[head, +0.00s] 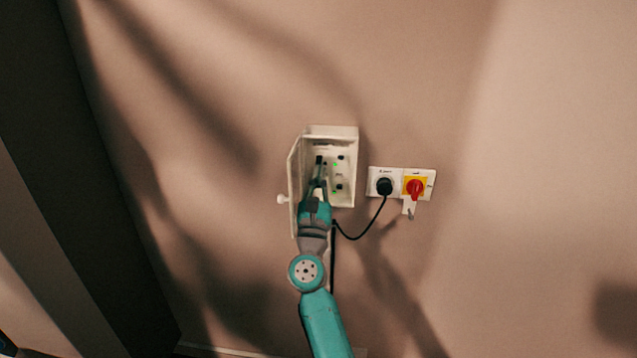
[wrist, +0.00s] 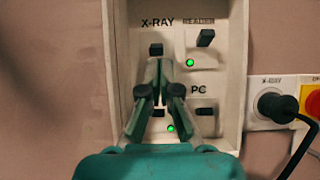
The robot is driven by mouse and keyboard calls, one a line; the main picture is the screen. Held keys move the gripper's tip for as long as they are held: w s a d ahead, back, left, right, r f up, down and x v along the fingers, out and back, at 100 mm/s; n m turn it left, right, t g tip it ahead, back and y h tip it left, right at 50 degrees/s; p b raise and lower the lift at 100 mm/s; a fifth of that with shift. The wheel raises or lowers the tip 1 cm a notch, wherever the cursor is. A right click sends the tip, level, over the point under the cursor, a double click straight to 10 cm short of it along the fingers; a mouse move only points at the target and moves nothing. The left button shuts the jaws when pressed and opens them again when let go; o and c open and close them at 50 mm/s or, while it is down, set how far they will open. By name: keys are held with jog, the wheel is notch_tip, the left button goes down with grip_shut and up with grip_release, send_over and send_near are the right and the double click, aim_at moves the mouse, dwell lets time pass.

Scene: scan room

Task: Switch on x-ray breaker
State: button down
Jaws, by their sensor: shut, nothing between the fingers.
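The breaker box (head: 347,134) is on the wall with its door (head: 294,185) swung open to the left. In the wrist view the black switch under the label X-RAY (wrist: 156,49) is at the upper left of the panel. My gripper (wrist: 161,66) is shut and empty, with its fingertips just below that switch in the picture. I cannot tell whether they touch it. No lit lamp shows beside the X-RAY switch; my fingers hide part of the panel below it. In the head view my gripper (head: 318,172) reaches into the box from below.
The READER switch (wrist: 205,38) is to the right, with a lit green lamp (wrist: 190,62). The PC switch (wrist: 205,110) is below it. Another green lamp (wrist: 171,128) glows between my fingers. Right of the box are a black plug (head: 384,186) with a hanging cable and a red rotary switch (head: 415,189).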

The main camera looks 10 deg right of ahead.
jog(key=shift+s+r, duration=0.3)
jog(key=shift+r, duration=0.05)
dwell(0.7)
jog(key=shift+s+a+r, duration=0.1)
jog(key=shift+s+r, duration=0.05)
jog(key=shift+r, duration=0.1)
jog(key=shift+s, duration=0.1)
